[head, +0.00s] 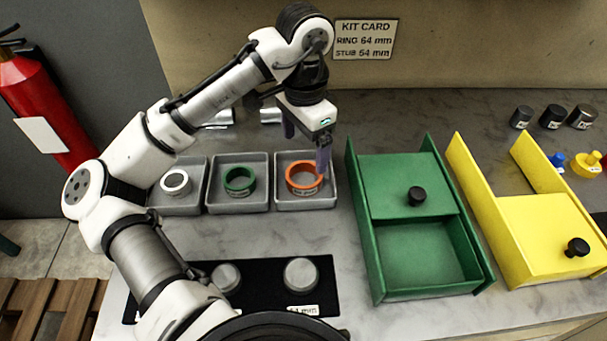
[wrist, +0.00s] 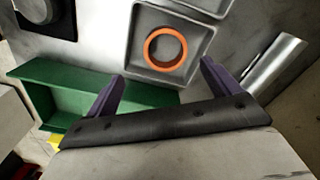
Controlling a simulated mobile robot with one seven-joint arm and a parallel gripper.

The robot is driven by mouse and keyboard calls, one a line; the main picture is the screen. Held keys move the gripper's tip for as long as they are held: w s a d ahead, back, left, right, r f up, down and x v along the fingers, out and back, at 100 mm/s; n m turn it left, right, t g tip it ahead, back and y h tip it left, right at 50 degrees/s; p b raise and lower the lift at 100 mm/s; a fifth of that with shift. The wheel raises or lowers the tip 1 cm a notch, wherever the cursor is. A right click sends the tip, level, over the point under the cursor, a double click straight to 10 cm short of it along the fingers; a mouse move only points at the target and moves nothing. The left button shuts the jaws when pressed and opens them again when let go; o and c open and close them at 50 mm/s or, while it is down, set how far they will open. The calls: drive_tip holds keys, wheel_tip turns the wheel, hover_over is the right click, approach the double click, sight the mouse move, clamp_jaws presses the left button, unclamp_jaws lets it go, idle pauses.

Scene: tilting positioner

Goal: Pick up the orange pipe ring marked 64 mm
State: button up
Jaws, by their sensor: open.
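The orange pipe ring (head: 291,180) lies flat in the right one of three grey trays (head: 322,206). A small label sits at its front, too small to read surely. My gripper (head: 306,147) is open and empty above this tray; one purple finger overlaps the ring's right side in the head view. In the wrist view the orange ring (wrist: 149,51) shows whole beyond the gap between the open fingertips (wrist: 161,74), apart from them. Nothing is between the fingers.
A green ring (head: 239,181) and a white ring (head: 175,183) lie in the neighbouring trays. A green box (head: 373,270) with a black knob stands close to the right, then a yellow box (head: 490,240). A kit card (head: 365,40) reads ring 64 mm, stub 54 mm.

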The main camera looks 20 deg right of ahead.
drive_tip(key=shift+w+a+f+p, duration=0.1)
drive_tip(key=shift+w+f+p, duration=0.1)
drive_tip(key=shift+f, duration=1.25)
drive_tip(key=shift+w+d+f+p, duration=0.1)
drive_tip(key=shift+f+p, duration=0.15)
drive_tip(key=shift+f, duration=1.15)
drive_tip(key=shift+w+a+f+p, duration=0.1)
drive_tip(key=shift+f+p, duration=0.1)
drive_tip(key=shift+f, duration=1.25)
drive_tip(key=shift+c, duration=0.2)
drive_tip(key=c, duration=1.2)
